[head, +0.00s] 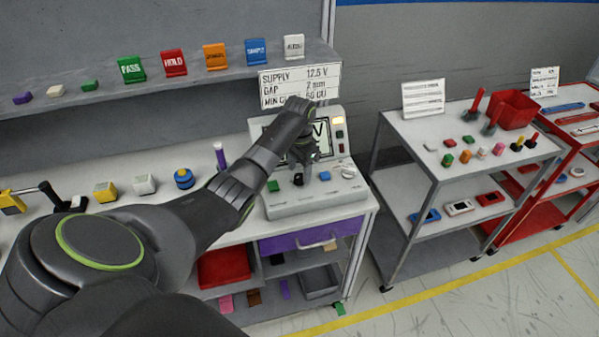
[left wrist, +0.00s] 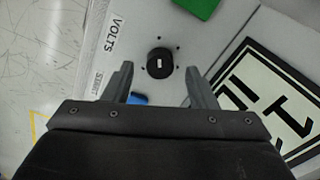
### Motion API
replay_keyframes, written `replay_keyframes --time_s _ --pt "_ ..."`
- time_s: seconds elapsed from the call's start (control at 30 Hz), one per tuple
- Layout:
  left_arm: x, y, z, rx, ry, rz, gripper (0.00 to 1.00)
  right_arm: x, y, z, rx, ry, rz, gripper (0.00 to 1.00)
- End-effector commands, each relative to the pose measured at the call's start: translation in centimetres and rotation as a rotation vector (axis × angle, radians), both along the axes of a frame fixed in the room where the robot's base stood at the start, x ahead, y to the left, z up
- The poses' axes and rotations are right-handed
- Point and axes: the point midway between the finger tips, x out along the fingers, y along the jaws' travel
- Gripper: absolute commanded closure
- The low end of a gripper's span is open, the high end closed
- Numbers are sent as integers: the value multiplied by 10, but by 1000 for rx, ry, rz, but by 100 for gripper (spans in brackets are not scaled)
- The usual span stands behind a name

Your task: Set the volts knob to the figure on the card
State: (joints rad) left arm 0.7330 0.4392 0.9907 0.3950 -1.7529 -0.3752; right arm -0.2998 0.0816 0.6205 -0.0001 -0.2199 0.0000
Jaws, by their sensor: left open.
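The volts knob (left wrist: 159,62) is black and round with a short white mark, ringed by small dots, near the printed word VOLTS. My left gripper (left wrist: 159,77) is open, its fingertips on either side just short of the knob; I cannot tell its height above the panel. The card (head: 300,86) on the wall reads SUPPLY 12.5 V, with GAP 2 mm below. The screen (left wrist: 268,95) shows large digits, only partly visible. My right gripper is out of view.
A green button (head: 272,186) and a blue button (head: 324,176) flank the knob's place. A white dial (head: 348,172) sits at the panel's right. Small blocks line the bench to the left. A grey cart (head: 464,133) stands to the right.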

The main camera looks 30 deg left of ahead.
Motion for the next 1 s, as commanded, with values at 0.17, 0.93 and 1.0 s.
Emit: replay_keyframes --time_s 0.17,0.93,1.0 --pt "0 0 -18 0 1 -1 48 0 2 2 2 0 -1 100" --pt "0 0 -22 1 -1 -1 93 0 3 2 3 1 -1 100" --pt "0 0 -22 1 -1 -4 93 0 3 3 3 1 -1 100"
